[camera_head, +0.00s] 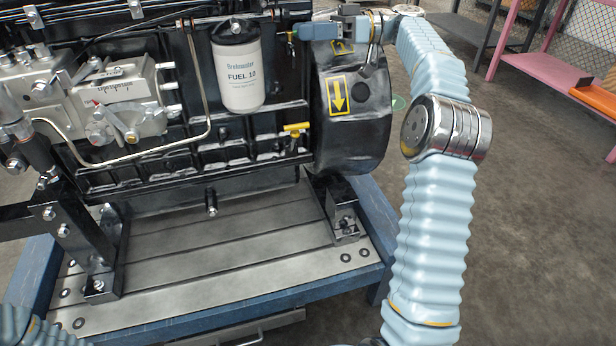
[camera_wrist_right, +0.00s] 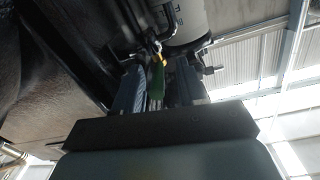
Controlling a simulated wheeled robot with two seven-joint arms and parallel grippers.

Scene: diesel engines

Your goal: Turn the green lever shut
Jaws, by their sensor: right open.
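The green lever (camera_wrist_right: 158,82) shows in the right wrist view, with a yellow part at its upper end. It lies between the two fingers of my right gripper (camera_wrist_right: 157,72), which is open around it. Whether a finger touches the lever cannot be told. In the head view my right gripper (camera_head: 306,31) is at the top, reaching left to the engine (camera_head: 230,150) beside the fuel filter. The lever (camera_head: 290,37) is small and partly hidden there. My left gripper is out of view; only part of my left arm shows at the lower left.
The white fuel filter (camera_head: 238,75) hangs left of the gripper. A yellow-handled valve (camera_head: 296,127) sits lower on the engine. A black housing (camera_head: 350,115) with a yellow arrow label is below my right forearm. The engine stands on a blue-framed stand (camera_head: 335,282).

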